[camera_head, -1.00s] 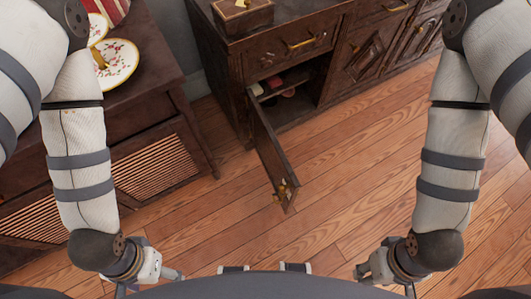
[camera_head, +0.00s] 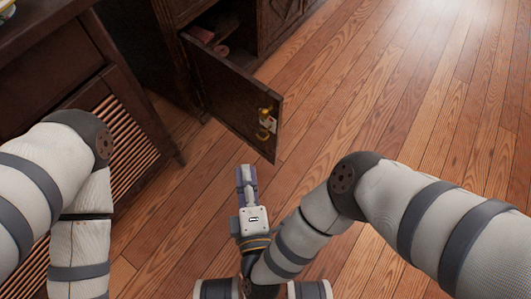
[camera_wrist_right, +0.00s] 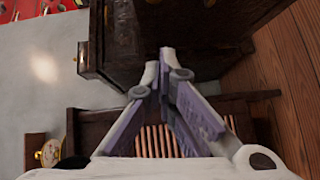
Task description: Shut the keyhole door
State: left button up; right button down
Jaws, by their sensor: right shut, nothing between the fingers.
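The keyhole door (camera_head: 228,92) is a dark wooden panel that stands open, swung out from the cabinet's lower compartment. A brass keyhole fitting (camera_head: 266,122) sits near its free edge. My right gripper (camera_head: 244,172) is shut and empty, just in front of the door and below its free end in the head view. A small gap of floor shows between them. In the right wrist view the fingertips (camera_wrist_right: 165,58) meet in front of dark wood. The left arm shows at the left, but its gripper is out of view.
The dark cabinet (camera_head: 165,60) stands behind the door, with reddish items (camera_head: 221,49) in the open compartment. A sideboard with a slatted front (camera_head: 128,125) stands at the left. The wooden floor (camera_head: 400,100) is clear to the right.

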pick_arm(q)
notch_tip(320, 180, down, 7)
jog(key=s+g+b, duration=0.1)
jog(key=s+b, duration=0.1)
jog(key=b, duration=0.6)
jog(key=shift+s, duration=0.35)
pick_arm(e)
jog(key=w+d, duration=0.2)
jog(key=w, duration=1.1)
jog(key=shift+d+t+h, duration=0.2)
jog(key=shift+t+h, duration=0.2)
pick_arm(q)
jog(key=shift+d+f, duration=0.1)
pick_arm(e)
jog(key=shift+w, duration=0.1)
